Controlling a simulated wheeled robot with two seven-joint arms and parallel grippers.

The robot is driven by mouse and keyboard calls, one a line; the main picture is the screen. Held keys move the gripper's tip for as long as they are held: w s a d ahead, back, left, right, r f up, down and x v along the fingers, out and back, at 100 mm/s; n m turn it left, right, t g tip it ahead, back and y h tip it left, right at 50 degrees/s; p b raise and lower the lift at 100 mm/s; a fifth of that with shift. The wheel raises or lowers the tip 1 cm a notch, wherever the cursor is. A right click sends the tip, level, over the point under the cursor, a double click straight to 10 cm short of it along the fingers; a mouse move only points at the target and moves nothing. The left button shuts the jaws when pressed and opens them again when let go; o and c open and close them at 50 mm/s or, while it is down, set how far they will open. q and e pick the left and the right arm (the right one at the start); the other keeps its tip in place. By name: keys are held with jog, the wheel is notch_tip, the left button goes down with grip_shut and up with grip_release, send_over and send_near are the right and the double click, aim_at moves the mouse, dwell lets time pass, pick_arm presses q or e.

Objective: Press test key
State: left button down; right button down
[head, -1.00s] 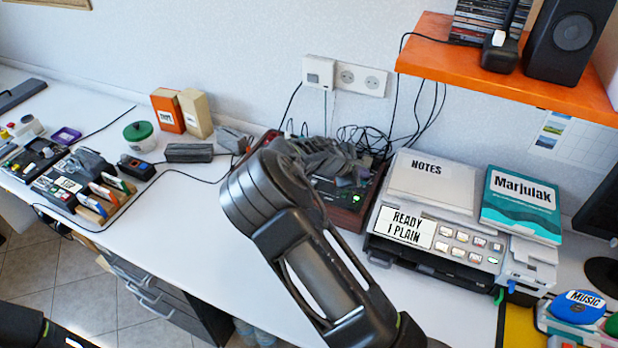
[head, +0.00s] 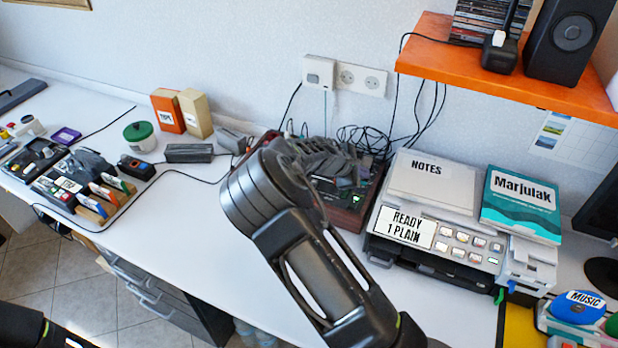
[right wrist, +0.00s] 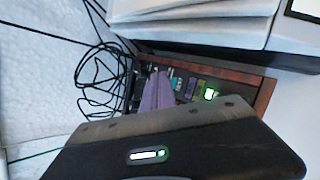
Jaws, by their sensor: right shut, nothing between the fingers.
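A dark device with reddish-brown wooden sides (head: 345,216) stands against the wall, left of the printer. In the right wrist view its wooden edge (right wrist: 264,95) shows, with a row of small coloured keys (right wrist: 190,86) and one key lit green (right wrist: 210,94). I cannot read which key is the test key. My right gripper (head: 345,168) is shut and empty over the device, partly hidden behind my own wrist. Its greyish-purple fingers (right wrist: 157,92) show over the left part of the key row. I cannot tell whether they touch a key. My left gripper is not in view.
The printer (head: 432,245) stands close on the right with a notes pad (head: 432,183) on top. Loose black cables (head: 362,137) lie behind the device. An orange shelf (head: 480,62) hangs at upper right.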

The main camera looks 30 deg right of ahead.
jog(key=shift+f, duration=0.15)
dwell(0.3)
jog(key=shift+f+b, duration=0.3)
jog(key=shift+f, duration=0.3)
dwell(0.5)
jog(key=shift+r, duration=0.1)
jog(key=shift+r+p, duration=0.45)
jog(key=shift+r, duration=0.25)
notch_tip(320, 180, up, 6)
jog(key=p, duration=0.4)
